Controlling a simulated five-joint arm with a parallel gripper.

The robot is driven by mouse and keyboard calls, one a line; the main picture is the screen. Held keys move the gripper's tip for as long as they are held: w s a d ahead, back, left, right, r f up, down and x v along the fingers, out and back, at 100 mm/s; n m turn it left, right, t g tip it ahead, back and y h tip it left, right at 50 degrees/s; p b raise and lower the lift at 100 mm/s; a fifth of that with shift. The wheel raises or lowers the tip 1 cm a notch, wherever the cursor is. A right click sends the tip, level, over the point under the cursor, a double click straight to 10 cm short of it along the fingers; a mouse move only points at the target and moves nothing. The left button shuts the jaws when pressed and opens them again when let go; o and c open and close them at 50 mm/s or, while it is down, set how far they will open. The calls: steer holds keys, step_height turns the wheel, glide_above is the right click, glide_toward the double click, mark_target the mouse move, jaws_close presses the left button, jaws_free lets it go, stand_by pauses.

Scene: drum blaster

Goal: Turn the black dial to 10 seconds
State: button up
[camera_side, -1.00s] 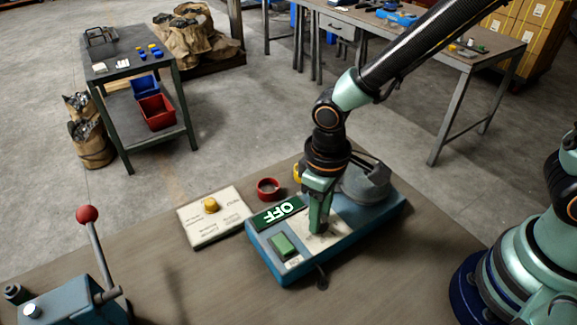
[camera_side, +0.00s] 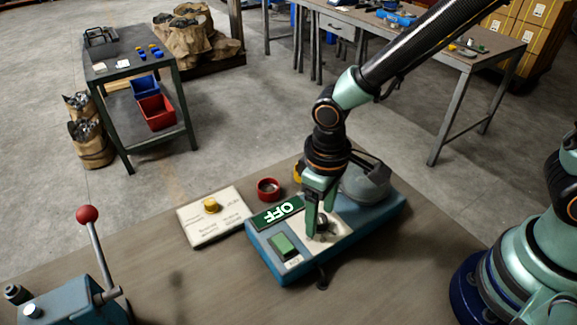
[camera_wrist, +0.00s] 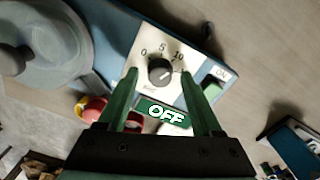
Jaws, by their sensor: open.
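The black dial (camera_wrist: 160,71) sits on a white panel marked 0, 5, 10 and a partly hidden higher number. I cannot clearly tell where its pointer aims. In the side view the dial (camera_side: 322,224) is partly hidden by my fingers. The panel is on the blue machine (camera_side: 262,256), whose display (camera_wrist: 163,113) reads OFF. My gripper (camera_wrist: 161,77) is open, with one green finger on each side of the dial and a gap to it. In the side view my gripper (camera_side: 318,218) points down over the panel.
A green ON button (camera_side: 283,244) is beside the dial panel, and a grey drum (camera_side: 364,184) stands at the machine's other end.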

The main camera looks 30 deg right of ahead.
mark_target(320, 217)
step_height(320, 217, up, 12)
stand_by(0.5)
steer(key=d+r+m+t, duration=0.2)
steer(key=d+r, duration=0.1)
steer(key=d, duration=0.6)
steer(key=d+r+m+t, duration=0.2)
steer(key=d+r+t, duration=0.1)
steer(key=d, duration=0.7)
steer(key=shift+s+r+m+t, duration=0.25)
steer(key=shift+s+m+t, duration=0.05)
steer(key=shift+s, duration=0.1)
